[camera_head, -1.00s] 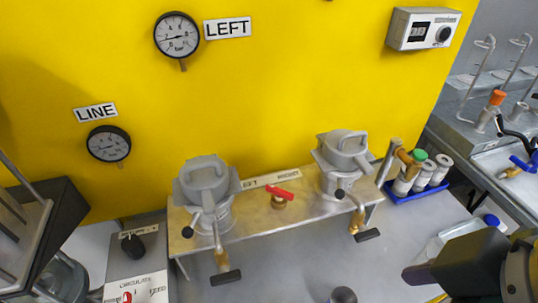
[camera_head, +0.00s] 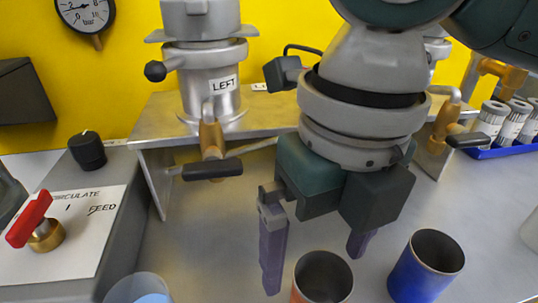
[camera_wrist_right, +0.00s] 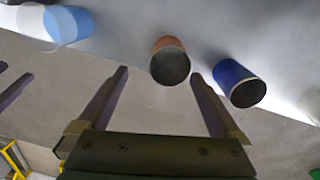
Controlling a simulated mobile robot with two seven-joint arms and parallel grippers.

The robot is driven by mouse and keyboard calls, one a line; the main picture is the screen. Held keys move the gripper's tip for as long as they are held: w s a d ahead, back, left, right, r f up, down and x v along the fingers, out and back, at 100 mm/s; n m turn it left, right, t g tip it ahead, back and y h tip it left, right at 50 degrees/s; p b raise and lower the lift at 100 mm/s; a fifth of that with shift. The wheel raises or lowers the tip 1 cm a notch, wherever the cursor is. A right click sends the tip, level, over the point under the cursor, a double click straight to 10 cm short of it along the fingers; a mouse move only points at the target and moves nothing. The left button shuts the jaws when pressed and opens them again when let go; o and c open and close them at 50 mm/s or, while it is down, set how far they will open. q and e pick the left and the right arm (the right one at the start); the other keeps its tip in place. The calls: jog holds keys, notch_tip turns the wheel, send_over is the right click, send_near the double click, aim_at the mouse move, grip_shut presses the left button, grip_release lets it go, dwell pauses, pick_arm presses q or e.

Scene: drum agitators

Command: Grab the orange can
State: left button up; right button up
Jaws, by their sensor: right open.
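The orange can (camera_head: 322,280) stands open-topped on the grey table at the bottom of the head view, cut by the frame edge. It also shows in the right wrist view (camera_wrist_right: 170,62), beyond and between the two fingertips. My right gripper (camera_head: 318,255) is open and empty, pointing down just behind the can in the head view. My left gripper is not clearly identifiable in either view.
A blue can (camera_head: 427,266) stands close to the right of the orange can. A clear cup with blue content (camera_head: 140,289) is to the left. A metal stand (camera_head: 160,115) with a valve and dark handle (camera_head: 212,170) is behind. A control box with a red handle (camera_head: 30,220) is at left.

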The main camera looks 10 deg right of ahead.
aim_at(318, 296)
jog(key=shift+w+d+f+n, duration=0.3)
jog(key=shift+d+f+n, duration=0.2)
jog(key=shift+d+f, duration=0.05)
jog(key=f, duration=0.3)
jog(key=f+b, duration=0.1)
jog(key=f, duration=0.2)
jog(key=f+b, duration=0.1)
jog(key=f, duration=0.2)
jog(key=shift+s+d+f, duration=0.15)
jog(key=shift+s+d, duration=0.05)
jog(key=shift+s, duration=0.15)
pick_arm(q)
notch_tip(318, 296, down, 3)
jog(key=shift+r, duration=0.1)
pick_arm(e)
jog(key=c, duration=1.3)
jog(key=shift+o, duration=0.2)
